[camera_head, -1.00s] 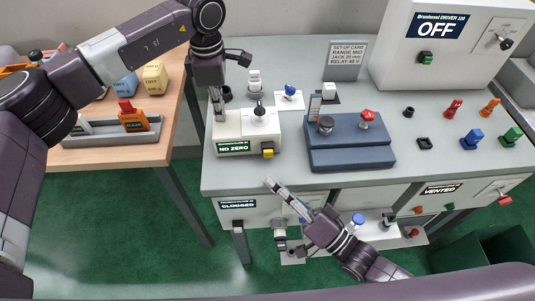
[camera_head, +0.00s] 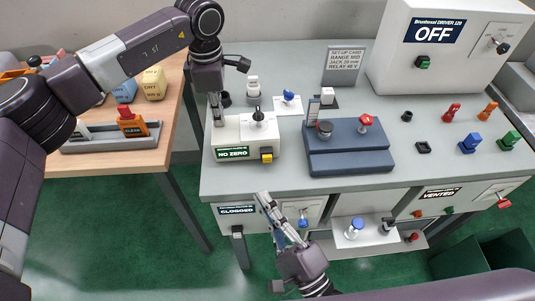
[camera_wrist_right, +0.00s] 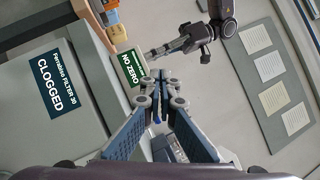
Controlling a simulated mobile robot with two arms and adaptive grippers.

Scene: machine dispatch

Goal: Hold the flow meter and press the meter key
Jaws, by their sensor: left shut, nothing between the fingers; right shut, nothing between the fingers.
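A white box labelled "NO ZERO" (camera_head: 231,137), which I take for the flow meter, stands at the near left of the grey bench. A yellow key (camera_head: 266,157) sits at its front right, and a black lever is on top. Its label also shows in the right wrist view (camera_wrist_right: 131,70). My left gripper (camera_head: 219,122) is shut and points down at the box's left end; I cannot tell whether it touches. My right gripper (camera_head: 264,196) is shut and empty, below and in front of the bench edge, apart from the key. Its closed fingers show in the right wrist view (camera_wrist_right: 157,85).
A blue-grey fixture (camera_head: 350,158) with a red knob stands right of the box. A set-up card (camera_head: 344,64) and a driver cabinet reading "OFF" (camera_head: 437,50) stand behind. Cabinet fronts with knobs lie below the edge. A wooden table (camera_head: 110,162) is left.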

